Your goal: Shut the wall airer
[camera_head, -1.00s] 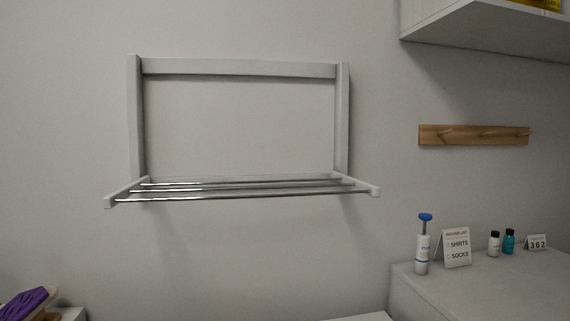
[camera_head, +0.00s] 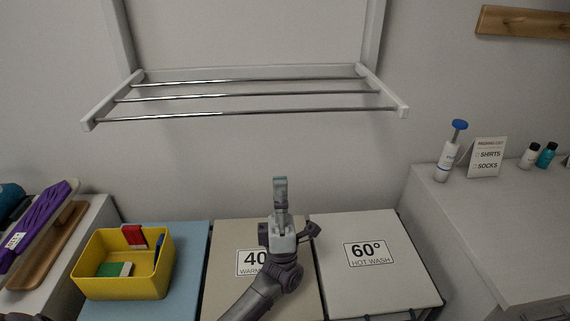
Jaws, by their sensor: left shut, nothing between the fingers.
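The wall airer (camera_head: 246,113) is on the back wall with its rack folded down, standing out from the wall. Its three metal rods run between two white side arms, and only the lower part of its upright frame shows. My left gripper (camera_head: 280,183) is shut and empty. It points up in front of the wall, below the rods and apart from them, over the lids. My right gripper is not in view.
Below are a blue lid, a beige "40" lid (camera_head: 229,292) and a white "60° hot wash" lid (camera_head: 332,286). A yellow bin (camera_head: 122,284) stands left. A pump bottle (camera_head: 449,152) and sign (camera_head: 486,158) stand on the right counter. A wooden peg rail (camera_head: 525,22) is at upper right.

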